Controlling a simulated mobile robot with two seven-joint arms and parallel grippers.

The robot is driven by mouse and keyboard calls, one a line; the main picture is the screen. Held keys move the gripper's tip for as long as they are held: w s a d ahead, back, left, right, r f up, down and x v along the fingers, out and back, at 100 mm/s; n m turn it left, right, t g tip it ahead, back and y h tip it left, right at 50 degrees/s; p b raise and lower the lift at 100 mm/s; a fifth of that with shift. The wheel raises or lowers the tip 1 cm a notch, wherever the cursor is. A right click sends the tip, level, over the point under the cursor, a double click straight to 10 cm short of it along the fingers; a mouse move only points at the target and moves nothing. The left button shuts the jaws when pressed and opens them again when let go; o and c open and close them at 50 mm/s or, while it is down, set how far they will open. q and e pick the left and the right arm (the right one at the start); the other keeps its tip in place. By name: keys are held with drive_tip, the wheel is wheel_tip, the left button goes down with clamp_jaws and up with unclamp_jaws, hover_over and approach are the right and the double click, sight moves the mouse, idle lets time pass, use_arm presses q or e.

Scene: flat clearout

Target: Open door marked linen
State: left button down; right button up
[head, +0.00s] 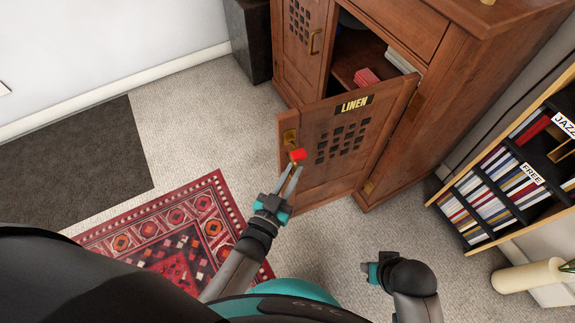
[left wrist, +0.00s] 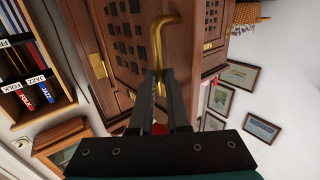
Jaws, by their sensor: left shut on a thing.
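The wooden cabinet door marked LINEN (head: 340,150) stands partly open, hinged on its right side, with a gap showing the inside above it. Its brass handle (left wrist: 168,24) reaches down between my left fingertips in the left wrist view. My left gripper (head: 296,166) is at the door's left edge, shut on that handle; a small red block shape (head: 297,154) hides the grip in the head view. My right gripper (head: 367,268) is low in front of the cabinet, away from the door; its jaws are too small to read.
Inside the cabinet (head: 455,60) lie red folded cloths (head: 366,77). Another closed door (head: 300,45) is on its left. A shelf of records (head: 500,180) stands at the right. A patterned rug (head: 180,235) and a dark mat (head: 75,150) lie on the carpet left of the door.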

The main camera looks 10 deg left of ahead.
use_arm(q)
drive_tip(key=shift+s+d+r, duration=0.15)
drive_tip(key=shift+d, duration=0.45)
drive_tip(key=shift+s+d+r, duration=0.15)
drive_tip(key=shift+d, duration=0.45)
use_arm(e)
drive_tip(key=shift+s+d+f, duration=0.25)
drive_tip(key=shift+s+f, duration=0.05)
drive_tip(key=shift+s, duration=0.1)
use_arm(q)
drive_tip(key=c, duration=1.1)
unclamp_jaws()
drive_tip(key=shift+o, duration=1.1)
drive_tip(key=shift+a+f, duration=0.1)
drive_tip(key=shift+a, duration=0.05)
drive_tip(key=shift+s, duration=0.1)
use_arm(e)
drive_tip(key=shift+w, duration=0.1)
use_arm(q)
drive_tip(key=p+v, duration=0.3)
drive_tip(key=v, duration=1.2)
use_arm(e)
drive_tip(key=s+d+f, duration=0.1)
drive_tip(key=s+f, duration=0.2)
drive_tip(key=f, duration=0.2)
drive_tip(key=shift+d+f+g, duration=0.2)
drive_tip(key=shift+d+g, duration=0.05)
drive_tip(key=shift+g, duration=0.15)
